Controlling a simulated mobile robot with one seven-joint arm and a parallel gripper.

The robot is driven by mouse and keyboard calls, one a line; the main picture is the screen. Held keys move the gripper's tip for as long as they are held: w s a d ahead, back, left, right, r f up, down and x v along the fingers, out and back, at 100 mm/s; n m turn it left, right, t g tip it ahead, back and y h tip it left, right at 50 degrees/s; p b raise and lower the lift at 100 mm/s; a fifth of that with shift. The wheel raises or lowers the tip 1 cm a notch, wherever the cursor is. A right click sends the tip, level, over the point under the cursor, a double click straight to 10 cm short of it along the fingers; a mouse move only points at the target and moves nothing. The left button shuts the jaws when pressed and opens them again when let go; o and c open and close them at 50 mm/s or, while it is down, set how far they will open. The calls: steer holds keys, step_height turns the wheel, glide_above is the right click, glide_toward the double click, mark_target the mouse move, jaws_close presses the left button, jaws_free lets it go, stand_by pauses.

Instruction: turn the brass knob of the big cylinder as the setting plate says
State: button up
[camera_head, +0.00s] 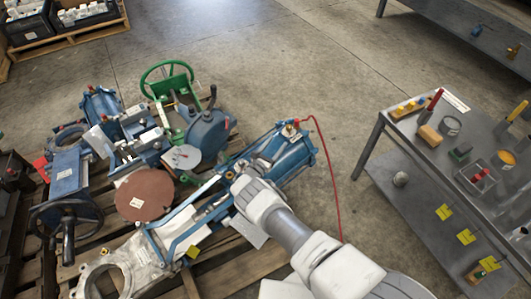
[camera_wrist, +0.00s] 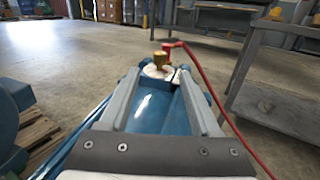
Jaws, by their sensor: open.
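The big blue cylinder (camera_head: 292,160) lies at the right end of the pallet load, with a red hose at its far end. Its small brass knob (camera_head: 287,130) stands on a pale round plate at that end. In the wrist view the brass knob (camera_wrist: 159,58) and the pale plate (camera_wrist: 155,71) show beyond the fingertips, beside a red hose fitting (camera_wrist: 172,47). My gripper (camera_wrist: 158,76) is open and empty above the blue body, its fingers pointing toward the knob and apart from it. Any lettering on a setting plate is too small to read.
A grey steel table (camera_head: 400,150) with blocks, tools and yellow tags stands right. The red hose (camera_head: 328,165) hangs from the cylinder's right side to the floor. Other valves, a green handwheel (camera_head: 168,72) and a brown disc (camera_head: 144,194) crowd the left. Floor behind the cylinder is clear.

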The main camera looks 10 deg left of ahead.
steer(key=p+v, duration=0.1)
steer(key=v, duration=0.7)
steer(key=shift+s, duration=0.1)
